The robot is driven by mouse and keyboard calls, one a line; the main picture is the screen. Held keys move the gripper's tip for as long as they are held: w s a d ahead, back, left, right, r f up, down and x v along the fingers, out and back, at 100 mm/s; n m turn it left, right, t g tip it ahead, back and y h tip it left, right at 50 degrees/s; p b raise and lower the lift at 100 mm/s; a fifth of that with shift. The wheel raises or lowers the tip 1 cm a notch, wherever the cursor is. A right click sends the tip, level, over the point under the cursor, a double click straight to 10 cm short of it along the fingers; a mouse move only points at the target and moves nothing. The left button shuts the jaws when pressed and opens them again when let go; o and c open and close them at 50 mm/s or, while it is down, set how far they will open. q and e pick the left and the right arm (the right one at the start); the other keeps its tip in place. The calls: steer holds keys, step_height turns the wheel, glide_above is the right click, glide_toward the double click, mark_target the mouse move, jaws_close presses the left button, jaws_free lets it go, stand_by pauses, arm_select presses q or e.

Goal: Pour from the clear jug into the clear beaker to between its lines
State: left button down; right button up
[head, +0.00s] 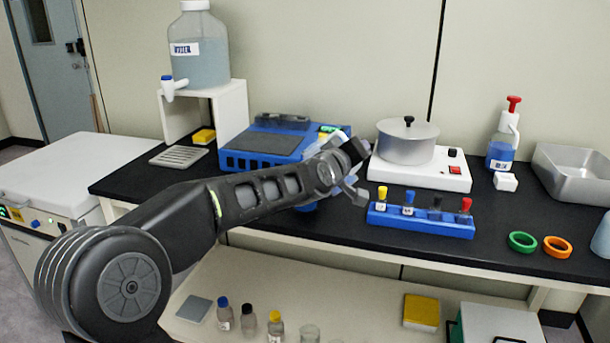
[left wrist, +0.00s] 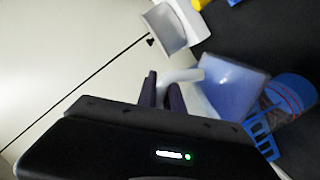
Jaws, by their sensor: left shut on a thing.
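My left gripper (left wrist: 163,92) is shut on the pale handle of the clear jug (left wrist: 232,85), which is tilted and holds bluish liquid in the left wrist view. In the head view, my left gripper (head: 354,170) is above the bench, between the blue unit and the hot plate, and my arm hides most of the jug. The clear beaker (left wrist: 292,92), with red lines, is beside the jug's far end in the left wrist view. I cannot tell its liquid level or whether the jug touches it. My right gripper is not in view.
A blue rack (head: 420,220) with several coloured-top vials stands close to the right of my gripper. Behind are the blue unit (head: 262,150) and a white hot plate (head: 425,172) bearing a metal pot (head: 407,143). Green (head: 522,242) and orange (head: 557,247) rings lie at the right.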

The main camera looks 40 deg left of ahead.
mark_target(360, 165)
arm_select(q)
steer(key=shift+a+r+n+b, duration=0.2)
steer(key=shift+r+n+b, duration=0.05)
steer(key=shift+n+b, duration=0.05)
stand_by(1.9)
steer(key=shift+d+f+m+p, duration=0.15)
steer(key=shift+d+m+p, duration=0.25)
steer(key=shift+p, duration=0.25)
steer(key=f, duration=0.1)
steer(key=d+f+m, duration=0.1)
steer(key=shift+d+f+m, duration=0.2)
steer(key=shift+f+m, duration=0.1)
steer(key=shift+f+y, duration=0.15)
steer(key=shift+y, duration=0.15)
steer(key=shift+f, duration=0.1)
